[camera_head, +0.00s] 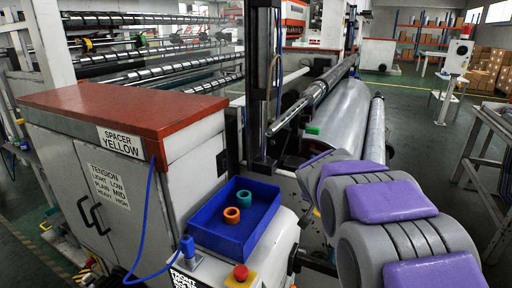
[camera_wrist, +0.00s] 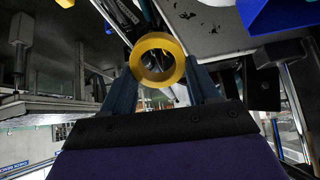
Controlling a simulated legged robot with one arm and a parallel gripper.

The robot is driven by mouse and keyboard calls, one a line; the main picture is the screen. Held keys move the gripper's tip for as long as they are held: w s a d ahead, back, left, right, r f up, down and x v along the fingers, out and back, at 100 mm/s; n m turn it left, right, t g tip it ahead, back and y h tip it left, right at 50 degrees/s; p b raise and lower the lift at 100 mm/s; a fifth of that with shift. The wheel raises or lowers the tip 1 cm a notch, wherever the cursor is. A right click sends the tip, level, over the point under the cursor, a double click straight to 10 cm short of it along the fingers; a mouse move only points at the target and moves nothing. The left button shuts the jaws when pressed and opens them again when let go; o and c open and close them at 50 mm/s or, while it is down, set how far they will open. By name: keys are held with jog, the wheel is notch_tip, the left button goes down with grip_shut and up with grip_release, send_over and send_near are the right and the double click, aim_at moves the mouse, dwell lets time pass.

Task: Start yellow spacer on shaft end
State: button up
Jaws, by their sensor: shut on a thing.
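The yellow spacer (camera_wrist: 157,41) is a ring held between the two dark fingers of my gripper (camera_wrist: 160,68) in the wrist view. Its open hole faces the camera. The gripper is shut on it. In the head view, the gripper and the yellow spacer are not visible; my grey and purple arm is at the right. A steel shaft (camera_head: 310,100) runs from the back toward the front left, and its bare near end (camera_head: 272,130) shows beside the black upright. I cannot tell how far the spacer is from the shaft end.
A blue tray (camera_head: 204,236) holds an orange ring (camera_head: 232,215) and a teal ring (camera_head: 244,199). A cabinet with a red top (camera_head: 110,105) carries a sign (camera_head: 121,143) reading "SPACER YELLOW". A black upright (camera_head: 262,85) and a large grey roll (camera_head: 340,115) flank the shaft.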

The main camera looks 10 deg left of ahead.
jog(key=s+a+r+t+h+b, duration=0.1)
jog(key=a+r+t+h+b, duration=0.2)
jog(key=a+r+t, duration=0.6)
jog(key=a+r, duration=0.9)
jog(key=a, duration=0.2)
jog(key=shift+s+r+h, duration=0.2)
jog(key=shift+r+h, duration=0.1)
jog(key=shift+a+f+b, duration=0.1)
jog(key=shift+a+b, duration=0.05)
jog(key=shift+b, duration=0.25)
jog(key=shift+b, duration=0.3)
jog(key=x, duration=0.5)
jog(key=shift+w, duration=0.3)
jog(key=shift+d+r, duration=0.25)
jog(key=shift+d, duration=0.05)
